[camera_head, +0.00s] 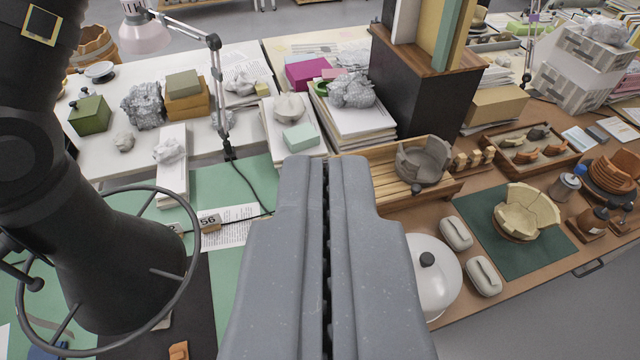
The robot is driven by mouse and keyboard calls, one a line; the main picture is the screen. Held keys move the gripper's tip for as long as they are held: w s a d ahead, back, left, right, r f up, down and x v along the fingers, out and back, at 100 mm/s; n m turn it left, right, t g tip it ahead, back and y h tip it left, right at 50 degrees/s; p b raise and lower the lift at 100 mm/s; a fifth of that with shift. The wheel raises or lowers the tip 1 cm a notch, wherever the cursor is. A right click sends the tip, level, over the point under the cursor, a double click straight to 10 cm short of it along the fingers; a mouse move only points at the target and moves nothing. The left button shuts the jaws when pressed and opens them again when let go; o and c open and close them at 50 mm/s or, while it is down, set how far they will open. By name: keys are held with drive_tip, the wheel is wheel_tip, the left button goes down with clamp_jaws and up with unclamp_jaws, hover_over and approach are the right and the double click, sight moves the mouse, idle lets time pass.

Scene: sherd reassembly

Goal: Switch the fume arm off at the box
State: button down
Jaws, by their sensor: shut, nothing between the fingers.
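A thick black jointed tube with a flared end, which looks like the fume arm (115,265), fills the left side, close to the camera. A thin dark ring (190,300) runs around its flared end. A yellow-edged square label (42,25) is on its upper part. My gripper (326,165) is in the middle, pointing away over the tables. Its two grey fingers are shut together with nothing between them. It is right of the black tube and apart from it.
A desk lamp (215,85) stands behind the tube. A wooden tray with a grey bowl (424,160), a white domed lid (433,275) and a pieced-together pot (525,212) on a green mat are to the right. A tall dark cabinet (420,85) stands behind. Grey floor shows at lower right.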

drive_tip(key=w+f+n+g, duration=0.15)
drive_tip(key=w+f, duration=0.25)
drive_tip(key=f, duration=0.4)
drive_tip(key=w+f+g, duration=0.3)
drive_tip(key=w+f, duration=0.1)
drive_tip(key=f, duration=0.3)
drive_tip(key=w+f+g, duration=0.2)
drive_tip(key=w+f, duration=0.2)
drive_tip(key=f, duration=0.4)
wheel_tip(320, 180, down, 26)
drive_tip(key=n+g+p, duration=0.1)
drive_tip(key=n+g, duration=0.1)
drive_tip(key=g, duration=0.5)
drive_tip(key=shift+w+r+y, duration=0.2)
drive_tip(key=shift+w+y, duration=0.1)
drive_tip(key=shift+f, duration=0.1)
